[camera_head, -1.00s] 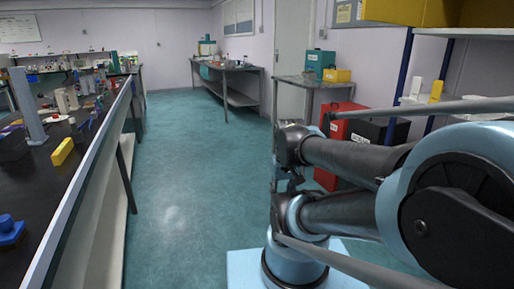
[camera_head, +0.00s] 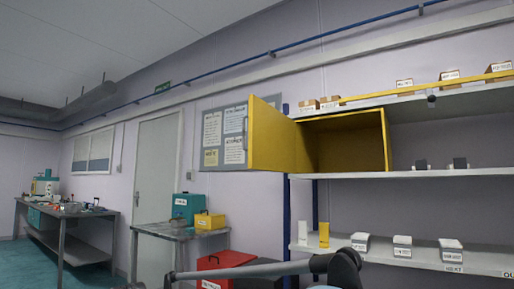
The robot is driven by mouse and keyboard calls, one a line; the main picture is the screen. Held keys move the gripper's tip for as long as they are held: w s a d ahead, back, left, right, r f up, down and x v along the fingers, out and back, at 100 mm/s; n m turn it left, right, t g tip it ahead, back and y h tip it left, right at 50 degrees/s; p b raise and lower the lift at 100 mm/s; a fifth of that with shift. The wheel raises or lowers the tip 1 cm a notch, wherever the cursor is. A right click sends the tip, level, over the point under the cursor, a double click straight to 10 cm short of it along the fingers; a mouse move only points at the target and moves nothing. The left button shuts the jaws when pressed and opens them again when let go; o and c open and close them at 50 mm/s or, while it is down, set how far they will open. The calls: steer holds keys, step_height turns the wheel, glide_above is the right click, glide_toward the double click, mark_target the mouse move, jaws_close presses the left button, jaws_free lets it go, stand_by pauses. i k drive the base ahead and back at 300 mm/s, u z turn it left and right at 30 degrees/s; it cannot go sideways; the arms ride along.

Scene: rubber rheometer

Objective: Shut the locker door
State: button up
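The yellow locker (camera_head: 345,146) sits on an upper shelf of the rack at the right of the head view. Its door (camera_head: 271,137) is swung open to the left, with a dark handle (camera_head: 246,133) near its left edge. The inside of the locker looks empty. Part of my arm (camera_head: 262,270) shows at the bottom of the view, below the locker and apart from it. My gripper is not in view.
Shelves below the locker hold white boxes (camera_head: 402,246) and a small yellow block (camera_head: 324,235). Small labelled boxes (camera_head: 450,81) stand on the top shelf. A side table (camera_head: 180,232) with teal and yellow cases stands left of the rack.

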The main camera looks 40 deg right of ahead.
mark_target(271, 139)
steer(key=i, duration=1.2)
steer(key=z, duration=3.9)
steer(key=k, duration=0.7)
